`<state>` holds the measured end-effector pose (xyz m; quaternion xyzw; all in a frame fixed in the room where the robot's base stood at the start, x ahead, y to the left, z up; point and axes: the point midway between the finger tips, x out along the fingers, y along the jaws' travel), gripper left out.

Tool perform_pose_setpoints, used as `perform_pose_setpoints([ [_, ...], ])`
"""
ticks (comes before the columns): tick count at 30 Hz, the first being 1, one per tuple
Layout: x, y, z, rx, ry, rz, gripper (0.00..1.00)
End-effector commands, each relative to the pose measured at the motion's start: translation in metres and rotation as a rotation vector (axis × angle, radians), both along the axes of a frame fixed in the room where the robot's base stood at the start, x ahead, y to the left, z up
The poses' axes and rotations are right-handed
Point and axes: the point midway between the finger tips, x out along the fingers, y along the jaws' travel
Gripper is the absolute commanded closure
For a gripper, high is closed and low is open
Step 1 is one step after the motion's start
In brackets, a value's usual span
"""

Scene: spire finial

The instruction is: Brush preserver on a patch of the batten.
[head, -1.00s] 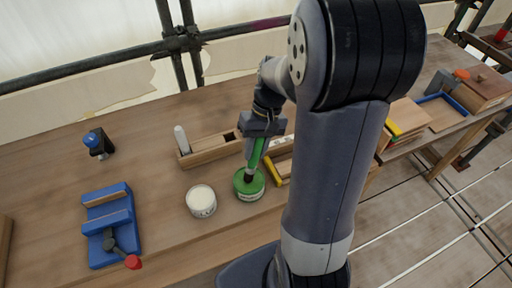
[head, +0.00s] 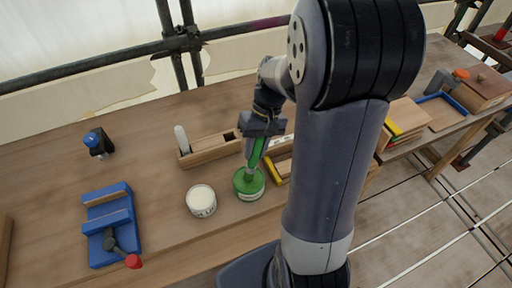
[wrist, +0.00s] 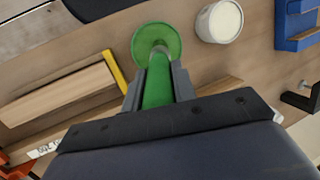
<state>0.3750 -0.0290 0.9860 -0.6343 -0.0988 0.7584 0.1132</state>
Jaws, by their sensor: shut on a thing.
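My gripper (head: 258,137) is shut on a green-handled brush (head: 255,157), which points down with its lower end inside the green tin (head: 249,192). The bristles are hidden in the tin. The wrist view shows the brush handle (wrist: 157,84) between my two fingers (wrist: 158,80) and the green tin (wrist: 172,33) beyond. A wooden piece (wrist: 60,96) with a yellow strip at one end lies beside the tin; it seems to be the batten, partly hidden by my arm in the head view.
A white tin (head: 201,202) stands left of the green tin. A wooden holder (head: 205,153) with a pale upright item is behind. A blue vise-like fixture (head: 110,226) and a blue-topped clamp (head: 97,142) are at left. Bare bench lies between them.

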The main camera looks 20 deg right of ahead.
Motion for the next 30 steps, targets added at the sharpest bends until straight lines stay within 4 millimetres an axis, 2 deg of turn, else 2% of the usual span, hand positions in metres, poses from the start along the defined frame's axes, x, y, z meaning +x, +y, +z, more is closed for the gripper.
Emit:
perform_pose_setpoints([
  [5,-0.001,0.0,0.008,-0.001,0.002,0.001,0.97],
  [27,0.0,0.0,0.068,-0.001,0.001,0.0,0.97],
  [30,0.0,0.0,0.071,0.0,0.001,0.0,0.97],
])
